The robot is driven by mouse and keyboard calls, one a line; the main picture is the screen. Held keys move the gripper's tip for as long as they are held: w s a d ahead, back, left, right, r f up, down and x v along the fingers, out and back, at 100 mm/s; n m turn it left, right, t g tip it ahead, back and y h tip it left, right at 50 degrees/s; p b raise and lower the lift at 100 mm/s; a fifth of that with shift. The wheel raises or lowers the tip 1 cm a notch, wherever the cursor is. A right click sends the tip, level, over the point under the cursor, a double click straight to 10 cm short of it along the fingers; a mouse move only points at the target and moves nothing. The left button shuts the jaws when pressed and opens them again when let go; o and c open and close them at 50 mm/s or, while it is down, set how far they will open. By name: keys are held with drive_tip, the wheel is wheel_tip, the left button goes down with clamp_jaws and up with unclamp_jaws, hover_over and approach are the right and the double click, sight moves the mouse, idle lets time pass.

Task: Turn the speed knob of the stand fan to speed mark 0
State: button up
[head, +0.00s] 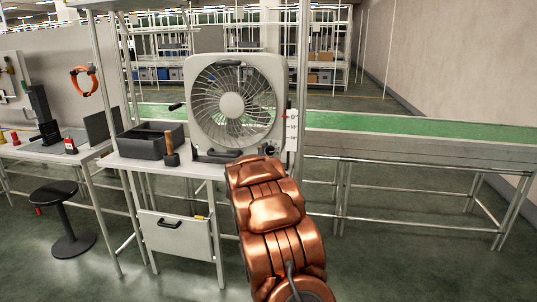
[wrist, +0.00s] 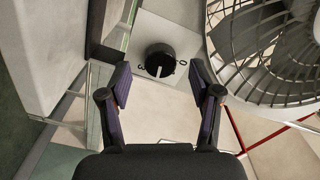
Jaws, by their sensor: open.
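The stand fan (head: 232,104) is a light grey box fan with a round grille, upright on the workbench; part of its grille shows in the wrist view (wrist: 265,50). The speed knob (wrist: 160,60) is round and black with a white pointer line. In the head view a small dark knob (head: 270,151) shows at the fan's lower right. My gripper (wrist: 160,82) is open and empty. Its two fingers stand left and right of the knob, apart from it. The head view hides the fingers behind my copper arm. A white strip (head: 291,130) has a 0 and lower marks; a red mark sits by the 0.
A black bin (head: 150,141) and a wooden-handled tool (head: 170,150) stand left of the fan on the bench. The green conveyor (head: 400,126) runs behind. Metal uprights (head: 301,70) rise beside the fan. A stool (head: 68,220) stands at left.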

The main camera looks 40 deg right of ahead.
drive_tip(key=shift+x, duration=0.95)
drive_tip(key=shift+c, duration=0.3)
drive_tip(key=c, duration=1.1)
